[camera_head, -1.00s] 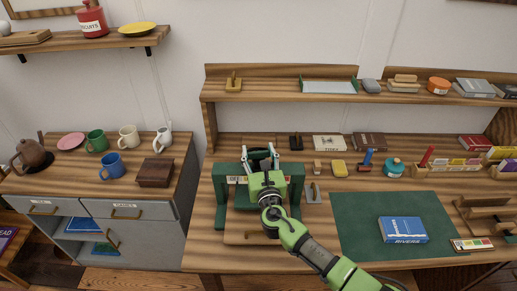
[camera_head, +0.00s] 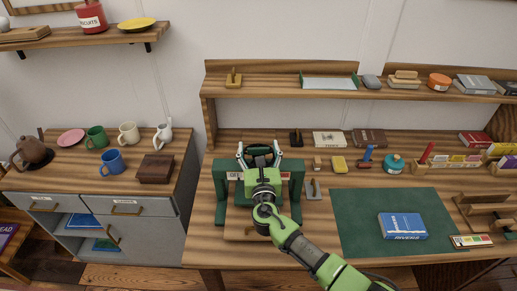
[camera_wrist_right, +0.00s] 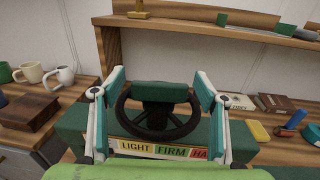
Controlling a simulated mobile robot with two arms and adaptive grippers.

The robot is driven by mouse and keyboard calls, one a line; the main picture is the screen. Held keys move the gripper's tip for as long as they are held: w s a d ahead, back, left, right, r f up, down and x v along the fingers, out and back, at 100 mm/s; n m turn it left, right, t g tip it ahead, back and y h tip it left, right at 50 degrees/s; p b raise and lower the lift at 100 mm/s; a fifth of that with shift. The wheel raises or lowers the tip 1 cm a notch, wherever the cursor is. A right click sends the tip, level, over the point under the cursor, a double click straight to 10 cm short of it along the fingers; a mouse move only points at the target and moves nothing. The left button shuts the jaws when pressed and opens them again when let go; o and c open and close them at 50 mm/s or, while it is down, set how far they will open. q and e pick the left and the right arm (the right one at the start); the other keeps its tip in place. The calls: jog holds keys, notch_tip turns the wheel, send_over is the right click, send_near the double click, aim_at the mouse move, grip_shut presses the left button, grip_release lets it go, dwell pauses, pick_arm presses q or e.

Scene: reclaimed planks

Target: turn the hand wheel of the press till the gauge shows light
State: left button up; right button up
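The green press (camera_head: 296,190) stands on the bench with a dark hand wheel (camera_head: 262,146) at its top. The gauge strip (camera_wrist_right: 170,152) reads LIGHT, FIRM and part of HARD. I cannot make out its pointer. My left gripper is not in view.
A green mat (camera_head: 350,215) with a blue book (camera_head: 402,226) lies right of the press. A shelf (camera_head: 285,92) runs behind. Mugs and a brown box (camera_head: 156,168) stand on the left cabinet.

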jog(key=s+d, duration=0.1)
jog(key=s, duration=1.1)
dwell(0.7)
